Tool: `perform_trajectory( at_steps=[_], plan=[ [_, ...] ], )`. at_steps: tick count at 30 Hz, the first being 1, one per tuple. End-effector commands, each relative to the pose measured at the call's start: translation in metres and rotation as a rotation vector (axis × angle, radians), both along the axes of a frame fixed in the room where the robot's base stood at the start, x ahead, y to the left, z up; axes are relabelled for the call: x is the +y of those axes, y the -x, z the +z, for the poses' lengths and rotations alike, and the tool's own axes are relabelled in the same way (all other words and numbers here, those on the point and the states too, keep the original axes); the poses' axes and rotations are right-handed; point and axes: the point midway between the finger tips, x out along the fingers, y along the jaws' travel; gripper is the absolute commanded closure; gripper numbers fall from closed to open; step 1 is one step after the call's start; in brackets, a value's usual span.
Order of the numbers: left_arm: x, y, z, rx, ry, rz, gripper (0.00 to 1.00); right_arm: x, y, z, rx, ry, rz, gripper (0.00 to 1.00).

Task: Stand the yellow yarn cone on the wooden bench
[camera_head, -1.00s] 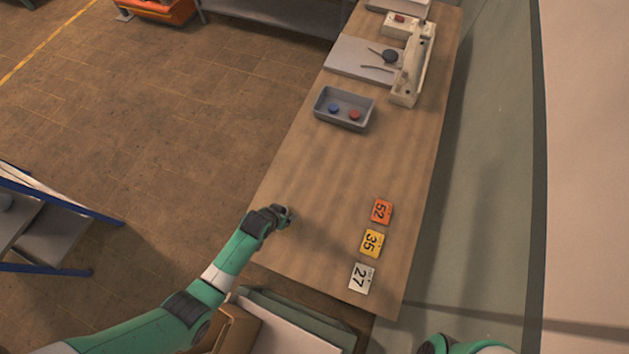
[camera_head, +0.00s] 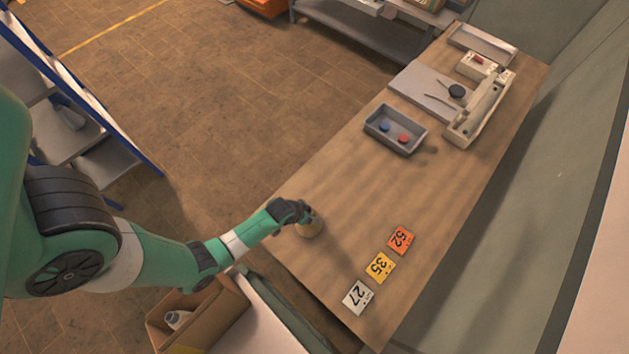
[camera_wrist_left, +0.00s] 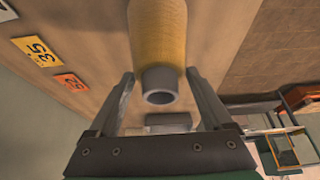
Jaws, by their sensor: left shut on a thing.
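The yellow yarn cone (camera_head: 309,228) is at the near left part of the wooden bench (camera_head: 335,175), partly hidden by my left gripper (camera_head: 298,212). The left wrist view shows the cone's yellow yarn (camera_wrist_left: 158,30) and the open end of its grey tube (camera_wrist_left: 160,86). My left gripper (camera_wrist_left: 160,74) has one finger on each side of the cone and is shut on it near the tube end. The cone's far end is out of frame there, so I cannot tell whether it touches the bench top. My right gripper is not in view.
Number cards in orange (camera_head: 400,240), yellow (camera_head: 379,267) and white (camera_head: 357,297) lie right of the cone. A grey tray (camera_head: 396,145) with a blue and a red piece stands farther back. A cardboard box (camera_head: 199,318) is below the bench's near end. Bench between tray and cone is clear.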

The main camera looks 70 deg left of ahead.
Motion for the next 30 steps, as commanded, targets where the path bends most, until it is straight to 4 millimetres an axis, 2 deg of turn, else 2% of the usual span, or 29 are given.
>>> perform_trajectory(
  at_steps=[1, 2, 14, 15, 17, 18, 25, 30],
  plan=[
    [0.001, 0.0, -0.011, -0.001, -0.001, 0.001, 1.0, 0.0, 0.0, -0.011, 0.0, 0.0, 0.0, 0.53],
    [0.001, 0.0, -0.013, -0.001, -0.001, 0.002, 1.0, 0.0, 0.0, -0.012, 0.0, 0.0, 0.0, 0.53],
    [0.001, 0.0, -0.015, -0.002, -0.001, 0.002, 1.0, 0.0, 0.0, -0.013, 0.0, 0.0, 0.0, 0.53],
    [0.001, 0.001, -0.015, 0.0, 0.0, 0.002, 0.13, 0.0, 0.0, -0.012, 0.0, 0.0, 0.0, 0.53],
    [0.001, 0.001, -0.015, 0.0, 0.0, 0.002, 0.02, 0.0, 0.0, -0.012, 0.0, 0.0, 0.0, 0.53],
    [0.001, 0.001, -0.015, 0.0, 0.0, 0.002, 0.0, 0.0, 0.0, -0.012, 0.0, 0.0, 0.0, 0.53],
    [0.001, 0.001, -0.013, 0.0, 0.0, 0.002, 0.0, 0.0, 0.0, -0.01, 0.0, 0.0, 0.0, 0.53],
    [-0.001, 0.002, 0.003, 0.0, 0.0, 0.0, 0.0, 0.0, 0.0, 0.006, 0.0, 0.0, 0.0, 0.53]
  ],
)
